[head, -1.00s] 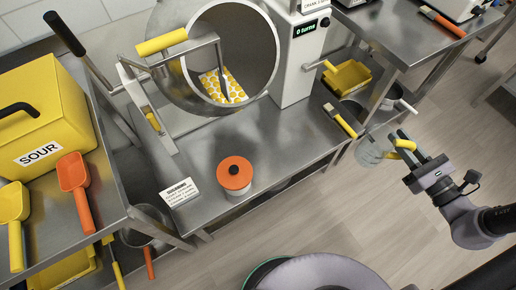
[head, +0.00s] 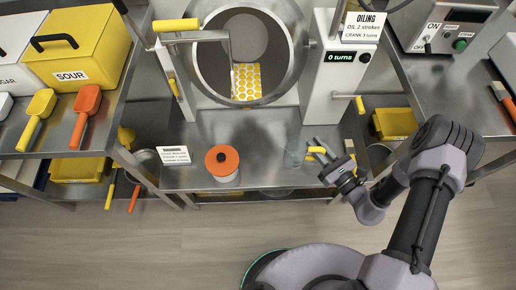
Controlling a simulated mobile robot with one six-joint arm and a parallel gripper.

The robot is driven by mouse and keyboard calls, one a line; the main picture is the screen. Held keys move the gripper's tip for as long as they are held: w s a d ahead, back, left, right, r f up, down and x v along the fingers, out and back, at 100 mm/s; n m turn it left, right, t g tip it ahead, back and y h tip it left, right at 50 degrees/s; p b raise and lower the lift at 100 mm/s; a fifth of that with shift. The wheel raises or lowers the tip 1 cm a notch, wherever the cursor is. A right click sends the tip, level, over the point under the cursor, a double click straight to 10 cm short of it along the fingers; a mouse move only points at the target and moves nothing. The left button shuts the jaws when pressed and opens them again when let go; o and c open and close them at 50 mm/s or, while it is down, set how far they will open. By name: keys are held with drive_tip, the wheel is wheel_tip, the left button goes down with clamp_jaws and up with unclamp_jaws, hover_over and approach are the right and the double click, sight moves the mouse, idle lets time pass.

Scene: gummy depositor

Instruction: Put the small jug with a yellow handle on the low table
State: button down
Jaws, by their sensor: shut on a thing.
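The small jug (head: 294,154) is a clear, greyish cup with a yellow handle (head: 316,151). My gripper (head: 322,154) is shut on the yellow handle, to the right of the jug. The low table (head: 265,173) is the steel one under the big drum. The jug appears over its front right part. I cannot tell whether the jug touches the tabletop or hangs above it. My gripper's fingers partly hide the handle.
A white sign (head: 173,155) stands at the table's left. The drum (head: 232,52) and a white crank unit (head: 334,75) stand behind. The tabletop between pot and jug is bare.

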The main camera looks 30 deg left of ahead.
sight(289, 161)
drive_tip(key=shift+g+y, duration=0.3)
drive_tip(key=shift+g, duration=0.1)
drive_tip(key=s+a+f+p, duration=0.1)
drive_tip(key=s+a+f, duration=0.5)
drive_tip(key=shift+s+a, duration=0.1)
drive_tip(key=s+a+f+p, duration=0.2)
drive_tip(key=s+a+f, duration=0.1)
drive_tip(key=s+f, duration=0.4)
drive_tip(key=shift+n, duration=0.4)
drive_tip(key=w+b, duration=0.2)
drive_tip(key=w, duration=0.3)
drive_tip(key=w+d+f+b, duration=0.1)
drive_tip(key=w+b, duration=0.2)
drive_tip(key=w, duration=0.2)
drive_tip(key=w+d+b, duration=0.1)
drive_tip(key=w+b, duration=0.2)
drive_tip(key=w, duration=0.1)
drive_tip(key=shift+w+f, duration=0.15)
drive_tip(key=shift+w, duration=0.25)
wheel_tip(289, 161, down, 4)
drive_tip(key=shift+r+b, duration=0.25)
drive_tip(key=shift+b, duration=0.9)
drive_tip(key=shift+r, duration=0.25)
drive_tip(key=c, duration=1.7)
unclamp_jaws()
drive_tip(key=shift+f, duration=0.2)
drive_tip(key=o, duration=0.3)
drive_tip(key=shift+o, duration=0.2)
drive_tip(key=shift+r, duration=0.1)
